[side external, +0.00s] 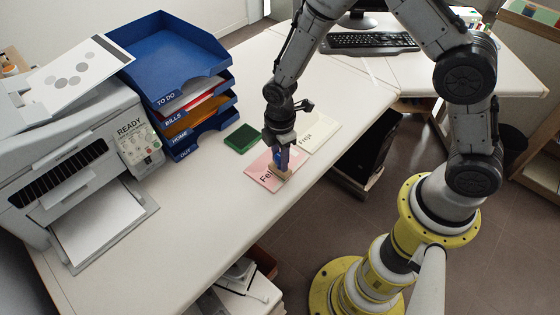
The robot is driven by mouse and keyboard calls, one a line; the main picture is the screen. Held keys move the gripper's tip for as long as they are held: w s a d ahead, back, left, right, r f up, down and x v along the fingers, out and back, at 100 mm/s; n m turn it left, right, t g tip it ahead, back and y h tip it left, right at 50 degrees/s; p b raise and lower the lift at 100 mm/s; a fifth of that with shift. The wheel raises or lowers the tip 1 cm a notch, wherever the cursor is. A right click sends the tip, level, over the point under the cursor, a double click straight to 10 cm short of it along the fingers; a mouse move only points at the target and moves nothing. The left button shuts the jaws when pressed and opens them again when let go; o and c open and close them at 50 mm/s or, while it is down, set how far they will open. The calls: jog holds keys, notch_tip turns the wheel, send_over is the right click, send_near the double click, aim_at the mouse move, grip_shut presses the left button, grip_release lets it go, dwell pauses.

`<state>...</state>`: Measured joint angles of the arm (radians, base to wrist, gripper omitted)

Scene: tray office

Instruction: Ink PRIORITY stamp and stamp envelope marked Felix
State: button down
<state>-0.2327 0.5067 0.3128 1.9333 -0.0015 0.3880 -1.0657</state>
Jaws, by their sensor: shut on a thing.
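I cannot tell whether the base touches the paper. The pink envelope's name starts with "Fe"; the stamp hides the rest. A cream envelope (322,126) lies behind and to the right, and its name seems to read "Felipe". A green ink pad (242,138) lies on the desk, left of and behind the pink envelope. The stamp's face and wording are hidden.
A blue tray stack (180,75) with labelled levels stands left of the ink pad. A printer (85,150) stands at the far left. A keyboard (370,42) lies at the back. The white desk (190,225) is clear in front, and its edge runs close beside the envelopes.

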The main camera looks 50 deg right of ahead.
jog(key=shift+r, duration=2.4)
